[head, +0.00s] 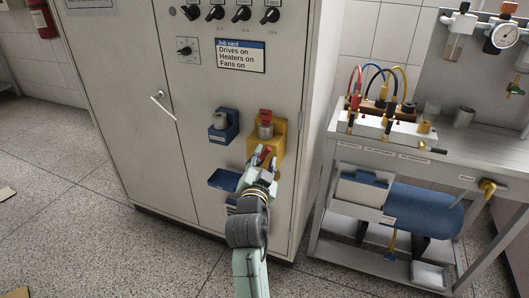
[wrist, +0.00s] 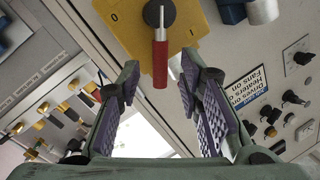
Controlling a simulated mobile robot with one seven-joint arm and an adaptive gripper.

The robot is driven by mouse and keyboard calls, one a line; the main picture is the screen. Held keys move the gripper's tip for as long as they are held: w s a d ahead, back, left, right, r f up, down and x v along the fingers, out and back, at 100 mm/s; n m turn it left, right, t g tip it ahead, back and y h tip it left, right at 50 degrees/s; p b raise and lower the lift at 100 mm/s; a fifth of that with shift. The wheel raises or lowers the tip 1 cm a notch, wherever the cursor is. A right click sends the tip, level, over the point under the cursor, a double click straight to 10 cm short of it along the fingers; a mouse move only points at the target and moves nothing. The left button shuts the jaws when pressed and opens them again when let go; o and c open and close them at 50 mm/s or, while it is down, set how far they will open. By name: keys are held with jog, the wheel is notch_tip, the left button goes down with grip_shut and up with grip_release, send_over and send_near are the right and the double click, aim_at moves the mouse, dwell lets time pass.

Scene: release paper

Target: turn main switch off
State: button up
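The main switch is a yellow plate (wrist: 128,32) with a black hub and a red handle (wrist: 160,62) in the wrist view. A "0" mark shows left of the hub. My gripper (wrist: 159,75) is open, one finger on each side of the handle, with visible gaps on both sides. The handle's end lies between the fingertips. In the head view my gripper (head: 262,157) is at the lower part of the yellow unit (head: 279,150) on the cabinet front, and hides part of it. A red piece shows at the fingertips.
A blue holder (head: 223,133) is left of the yellow unit, with a blue tray (head: 223,181) below. A job card (head: 241,56) and black knobs (head: 242,13) are above. A cabinet handle (head: 162,103) is at left. A bench (head: 455,148) with cables stands right.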

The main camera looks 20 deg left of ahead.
jog(key=shift+w+a, duration=0.2)
jog(key=shift+w, duration=0.8)
jog(key=shift+c, duration=0.2)
grip_shut()
